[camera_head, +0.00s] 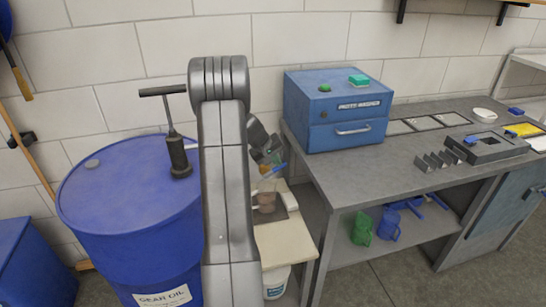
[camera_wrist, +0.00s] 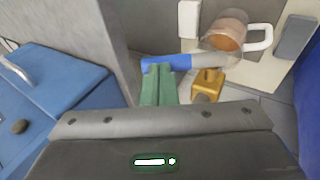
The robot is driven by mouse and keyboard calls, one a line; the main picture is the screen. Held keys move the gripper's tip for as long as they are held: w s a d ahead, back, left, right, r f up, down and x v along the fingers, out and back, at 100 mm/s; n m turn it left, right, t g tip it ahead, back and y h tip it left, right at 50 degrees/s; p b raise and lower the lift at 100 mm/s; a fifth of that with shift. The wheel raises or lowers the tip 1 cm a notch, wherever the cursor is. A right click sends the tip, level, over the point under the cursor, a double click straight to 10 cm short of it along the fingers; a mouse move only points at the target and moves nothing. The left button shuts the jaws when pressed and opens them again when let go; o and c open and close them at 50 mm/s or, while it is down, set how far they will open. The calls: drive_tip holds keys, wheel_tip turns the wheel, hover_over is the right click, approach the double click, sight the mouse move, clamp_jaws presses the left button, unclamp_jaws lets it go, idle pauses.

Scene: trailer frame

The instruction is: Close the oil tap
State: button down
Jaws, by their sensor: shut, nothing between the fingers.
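The oil tap shows in the wrist view as a brass body (camera_wrist: 207,85) with a grey part and a blue lever (camera_wrist: 168,63). In the head view a blue stick (camera_head: 278,169), apparently the same lever, shows beside my arm. My gripper (camera_wrist: 157,68) is shut and empty, its green fingertips at the lever's blue end; I cannot tell whether they touch it. In the head view my gripper (camera_head: 268,156) is partly hidden behind my arm. A clear mug (camera_wrist: 230,38) with brown contents is close to the tap; it also shows in the head view (camera_head: 266,203).
A blue gear oil drum (camera_head: 110,195) with a hand pump (camera_head: 178,150) stands left of my arm. A blue parts washer (camera_head: 340,108) sits on the grey workbench (camera_head: 360,175) at right. A low pale stand (camera_head: 285,245) lies between them, with a white bucket (camera_head: 276,283) below.

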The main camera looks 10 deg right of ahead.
sight(284, 165)
drive_tip(key=shift+d+f+y, duration=0.1)
drive_tip(key=shift+d+y, duration=0.25)
drive_tip(key=shift+y, duration=0.05)
drive_tip(key=shift+s+b+x, duration=0.2)
drive_tip(key=shift+b+x, duration=0.75)
drive_tip(key=shift+b, duration=0.15)
drive_tip(key=d+f+b, duration=0.1)
drive_tip(key=b, duration=0.1)
drive_tip(key=shift+d+b, duration=0.2)
drive_tip(key=shift+b, duration=0.1)
wheel_tip(284, 165, up, 14)
drive_tip(key=s, duration=0.2)
drive_tip(key=shift+s+p, duration=0.35)
drive_tip(key=shift+p, duration=0.05)
drive_tip(key=shift+d+f, duration=0.1)
